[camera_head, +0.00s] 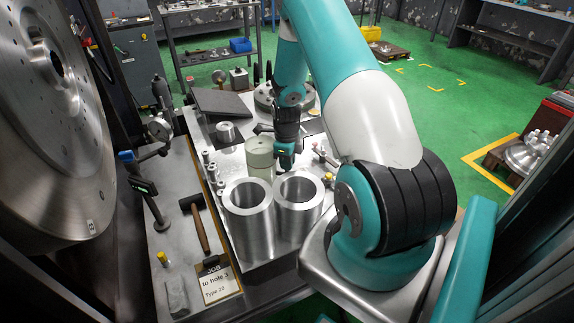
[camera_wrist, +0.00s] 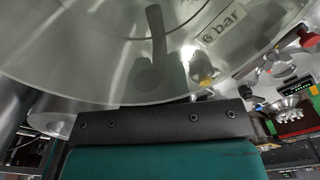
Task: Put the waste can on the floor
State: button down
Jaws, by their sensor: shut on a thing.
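A pale, slightly green cylinder (camera_head: 260,155), which I take for the waste can, stands upright among the parts on the metal bench. My gripper (camera_head: 284,160) reaches down beside its right side and is shut on it. The jaw contact is hidden by the gripper body. In the wrist view a large pale see-through or shiny curved surface (camera_wrist: 90,70) fills the upper part, just beyond the dark gripper edge. A "6 bar" label shows on or through it. The green floor (camera_head: 440,115) is open beyond the bench.
Two thick steel tubes (camera_head: 249,220) (camera_head: 299,203) stand in front of the can. A mallet (camera_head: 200,230) and a job card (camera_head: 218,283) lie to the left. A big metal disc machine (camera_head: 45,120) fills the far left. A shelf cart (camera_head: 215,45) stands behind.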

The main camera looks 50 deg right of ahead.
jog(key=shift+f, duration=0.95)
jog(key=shift+f, duration=0.2)
jog(key=c, duration=1.1)
grip_release()
jog(key=shift+r, duration=0.1)
